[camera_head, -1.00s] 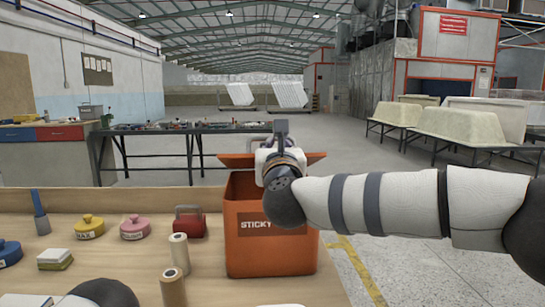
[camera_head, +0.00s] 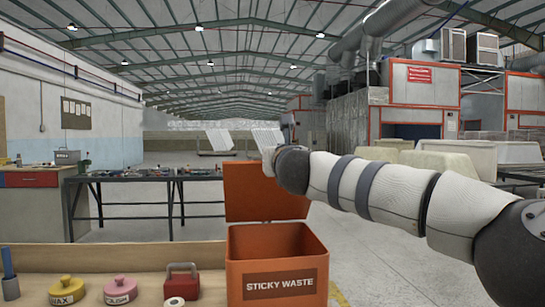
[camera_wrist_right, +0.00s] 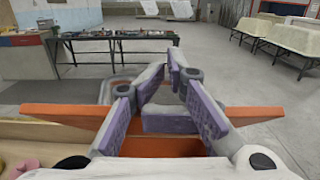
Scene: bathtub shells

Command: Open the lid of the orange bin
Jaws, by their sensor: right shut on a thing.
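The orange bin (camera_head: 278,283), labelled STICKY WASTE, stands on the wooden table in the head view. Its lid (camera_head: 252,195) is swung up at the back, close to upright, and the bin's mouth shows open. My right gripper (camera_wrist_right: 172,78) is shut on the lid. In the head view it is at the lid's upper right, mostly hidden behind my wrist. In the right wrist view the orange lid (camera_wrist_right: 62,114) spans behind the purple finger pads; the exact gripped part is unclear. My left gripper is not in view.
A yellow tin (camera_head: 66,290), a pink tin (camera_head: 120,289), a red weight-like block (camera_head: 181,282) and a paper roll (camera_head: 174,301) stand left of the bin. A dark workbench (camera_head: 150,177) is beyond. Open floor lies to the right, under my right arm.

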